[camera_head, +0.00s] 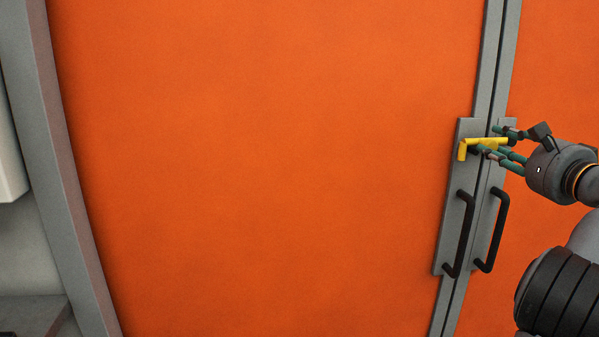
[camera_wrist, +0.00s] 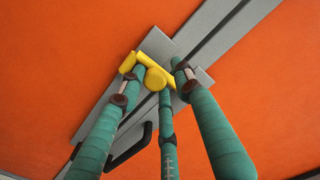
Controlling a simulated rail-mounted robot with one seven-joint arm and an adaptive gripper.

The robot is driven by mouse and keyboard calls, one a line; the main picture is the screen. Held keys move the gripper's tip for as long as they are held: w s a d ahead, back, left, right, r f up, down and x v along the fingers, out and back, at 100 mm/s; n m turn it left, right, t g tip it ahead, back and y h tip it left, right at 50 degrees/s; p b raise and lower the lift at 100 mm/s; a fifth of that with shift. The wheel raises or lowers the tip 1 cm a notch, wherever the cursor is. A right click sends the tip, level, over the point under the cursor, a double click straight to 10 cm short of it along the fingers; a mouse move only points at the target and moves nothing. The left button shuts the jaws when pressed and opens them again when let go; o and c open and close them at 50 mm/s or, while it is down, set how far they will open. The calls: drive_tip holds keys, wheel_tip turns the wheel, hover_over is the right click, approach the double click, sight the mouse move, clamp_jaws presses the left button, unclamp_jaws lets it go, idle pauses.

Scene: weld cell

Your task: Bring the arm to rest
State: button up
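A yellow lever handle (camera_head: 462,151) sits at the top of a grey plate on the orange double door. It also shows near the middle of the wrist view (camera_wrist: 155,77). My gripper (camera_head: 491,141) has green fingers with dark joints and is at the lever, coming from the right. One finger passes above the lever and the others below it. In the wrist view the fingers are spread around the lever, and the gripper looks open. I cannot tell whether any fingertip touches the lever.
The orange door panel (camera_head: 270,160) fills most of the head view and looks closed. Two black pull handles, a left one (camera_head: 466,228) and a right one (camera_head: 499,225), stick out just below my gripper. A grey frame post (camera_head: 52,150) stands at the left.

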drive_tip(key=w, duration=0.2)
drive_tip(key=shift+w+a, duration=0.2)
drive_tip(key=shift+w, duration=0.15)
drive_tip(key=shift+s+d+r, duration=0.1)
drive_tip(key=shift+r, duration=0.05)
